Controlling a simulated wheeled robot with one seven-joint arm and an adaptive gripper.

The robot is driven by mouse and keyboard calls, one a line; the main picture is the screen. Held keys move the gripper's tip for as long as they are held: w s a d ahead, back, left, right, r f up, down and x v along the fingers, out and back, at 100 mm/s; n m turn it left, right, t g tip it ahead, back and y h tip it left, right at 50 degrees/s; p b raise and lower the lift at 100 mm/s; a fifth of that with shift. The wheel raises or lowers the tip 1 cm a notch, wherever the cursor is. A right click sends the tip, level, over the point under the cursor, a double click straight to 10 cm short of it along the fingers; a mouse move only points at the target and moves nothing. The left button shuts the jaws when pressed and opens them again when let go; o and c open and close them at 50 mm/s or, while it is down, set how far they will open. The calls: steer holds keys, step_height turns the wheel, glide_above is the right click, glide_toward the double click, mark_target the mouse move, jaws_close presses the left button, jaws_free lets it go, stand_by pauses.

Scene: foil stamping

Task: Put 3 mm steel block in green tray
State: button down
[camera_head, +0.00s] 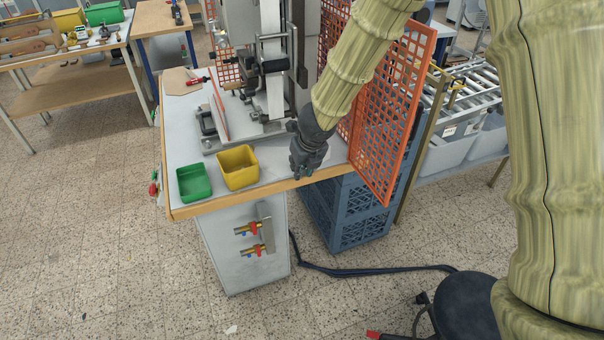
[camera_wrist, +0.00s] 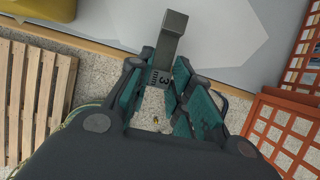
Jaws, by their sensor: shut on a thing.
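My gripper (camera_head: 302,172) hangs at the front edge of the workbench, to the right of the trays. In the wrist view my gripper (camera_wrist: 163,95) is shut on a grey steel block (camera_wrist: 170,40) marked "3 mm", its upper part standing out beyond the fingers. The block cannot be made out in the head view. The green tray (camera_head: 194,183) sits at the bench's front left corner and looks empty. It is apart from my gripper, with the yellow tray between them.
The yellow tray (camera_head: 238,168) stands right beside the green one. The stamping machine (camera_head: 262,80) rises behind the trays. An orange mesh guard (camera_head: 392,110) stands to the right of my gripper. Blue crates (camera_head: 350,210) are beneath it. The grey bench top (camera_head: 180,140) is clear behind the green tray.

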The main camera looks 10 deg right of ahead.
steer(key=shift+f, duration=0.75)
steer(key=shift+f, duration=0.1)
steer(key=shift+f+b, duration=0.2)
steer(key=shift+b, duration=0.25)
steer(key=c, duration=1.3)
jaws_free()
steer(key=shift+r, duration=0.1)
